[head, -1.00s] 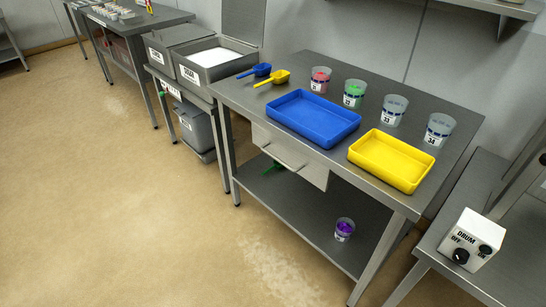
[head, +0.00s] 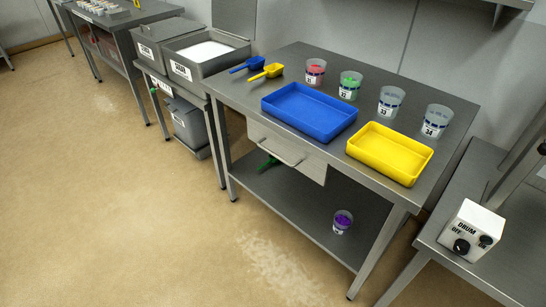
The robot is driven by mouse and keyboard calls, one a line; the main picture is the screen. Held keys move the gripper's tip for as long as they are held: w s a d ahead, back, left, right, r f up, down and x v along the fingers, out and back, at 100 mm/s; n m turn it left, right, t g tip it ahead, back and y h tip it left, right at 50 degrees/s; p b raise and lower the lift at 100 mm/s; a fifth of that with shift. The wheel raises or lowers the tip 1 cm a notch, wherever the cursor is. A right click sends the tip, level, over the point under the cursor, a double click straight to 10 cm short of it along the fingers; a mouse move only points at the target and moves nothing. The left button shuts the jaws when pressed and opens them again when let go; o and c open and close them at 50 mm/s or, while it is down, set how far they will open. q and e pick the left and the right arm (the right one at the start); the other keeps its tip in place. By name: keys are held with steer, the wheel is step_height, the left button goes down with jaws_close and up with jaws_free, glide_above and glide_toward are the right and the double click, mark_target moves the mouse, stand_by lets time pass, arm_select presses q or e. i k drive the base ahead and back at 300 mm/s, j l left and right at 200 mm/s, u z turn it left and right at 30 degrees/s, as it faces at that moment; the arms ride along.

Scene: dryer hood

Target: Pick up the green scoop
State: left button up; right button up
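The green scoop (head: 267,163) lies on the lower shelf of the steel table, below the drawer. Only a small green part of it shows; the drawer front and table hide the rest. Neither of my grippers is in the head view.
The tabletop holds a blue scoop (head: 249,64), a yellow scoop (head: 267,72), a blue tray (head: 309,112), a yellow tray (head: 390,153) and several cups. The drawer (head: 287,152) overhangs the shelf (head: 310,211), where a cup with purple contents (head: 342,223) stands. The floor in front is clear.

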mark_target(274, 159)
steer(key=i+j, duration=0.2)
steer(key=j, duration=0.15)
steer(key=i+j+z, duration=0.1)
steer(key=i+j, duration=0.3)
steer(key=j, duration=0.25)
steer(key=i+j+z, duration=0.1)
steer(key=j, duration=0.25)
steer(key=i+j, duration=0.5)
steer(key=j, duration=0.2)
steer(key=z, duration=0.05)
